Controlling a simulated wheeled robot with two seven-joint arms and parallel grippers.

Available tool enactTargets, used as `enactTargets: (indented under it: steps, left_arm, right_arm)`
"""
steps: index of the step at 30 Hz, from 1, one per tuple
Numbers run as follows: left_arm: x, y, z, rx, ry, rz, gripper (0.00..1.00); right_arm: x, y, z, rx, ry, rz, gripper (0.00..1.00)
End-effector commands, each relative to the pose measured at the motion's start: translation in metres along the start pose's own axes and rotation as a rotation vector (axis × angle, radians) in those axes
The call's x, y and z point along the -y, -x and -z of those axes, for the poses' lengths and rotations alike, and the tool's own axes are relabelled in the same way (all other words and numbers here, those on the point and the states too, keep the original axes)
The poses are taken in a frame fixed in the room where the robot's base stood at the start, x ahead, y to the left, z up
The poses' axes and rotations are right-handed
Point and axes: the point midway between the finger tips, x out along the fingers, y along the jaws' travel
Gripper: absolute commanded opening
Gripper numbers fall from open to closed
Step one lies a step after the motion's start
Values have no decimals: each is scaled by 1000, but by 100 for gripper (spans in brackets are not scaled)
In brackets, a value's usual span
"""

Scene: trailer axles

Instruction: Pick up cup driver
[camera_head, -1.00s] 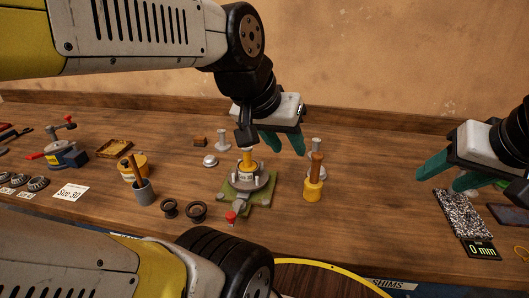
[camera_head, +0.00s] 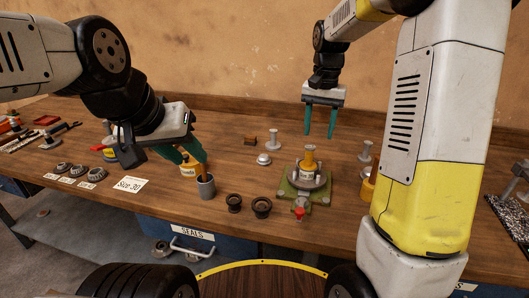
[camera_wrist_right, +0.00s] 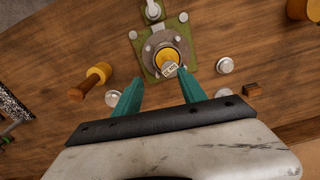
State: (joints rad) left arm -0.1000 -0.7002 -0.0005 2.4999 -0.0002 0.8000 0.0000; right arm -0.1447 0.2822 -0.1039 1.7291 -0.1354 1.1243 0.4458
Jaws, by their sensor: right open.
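A yellow tool with a wooden handle, seemingly the cup driver (camera_wrist_right: 99,73), stands on the bench in the right wrist view, left of the green fixture (camera_wrist_right: 147,60). In the head view my right arm hides most of it; a yellow sliver (camera_head: 367,187) shows. My right gripper (camera_head: 320,135) is open and empty above and behind the fixture, apart from the driver. Its two teal fingers (camera_wrist_right: 158,97) also show in the right wrist view. My left gripper (camera_head: 190,152) appears open, its fingers near the yellow pot (camera_head: 189,169) and the brush handle in the grey cup (camera_head: 205,188).
The fixture holds a yellow cylinder (camera_head: 309,155) on a round hub. A "Size 30" card (camera_head: 131,184) lies left.

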Motion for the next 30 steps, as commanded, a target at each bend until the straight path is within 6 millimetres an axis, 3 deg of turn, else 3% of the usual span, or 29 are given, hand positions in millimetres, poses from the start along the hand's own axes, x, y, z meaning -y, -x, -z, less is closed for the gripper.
enactTargets:
  steps: [21,29,30]
  left_arm:
    - [0,0,0,0,-1,0,36]
    - [0,0,0,0,0,0,36]
    - [0,0,0,0,0,0,36]
  right_arm:
    - [2,-82,8,15,-15,-17,49]
    - [2,-86,8,13,-14,-16,49]
    - [2,-86,8,13,-14,-16,45]
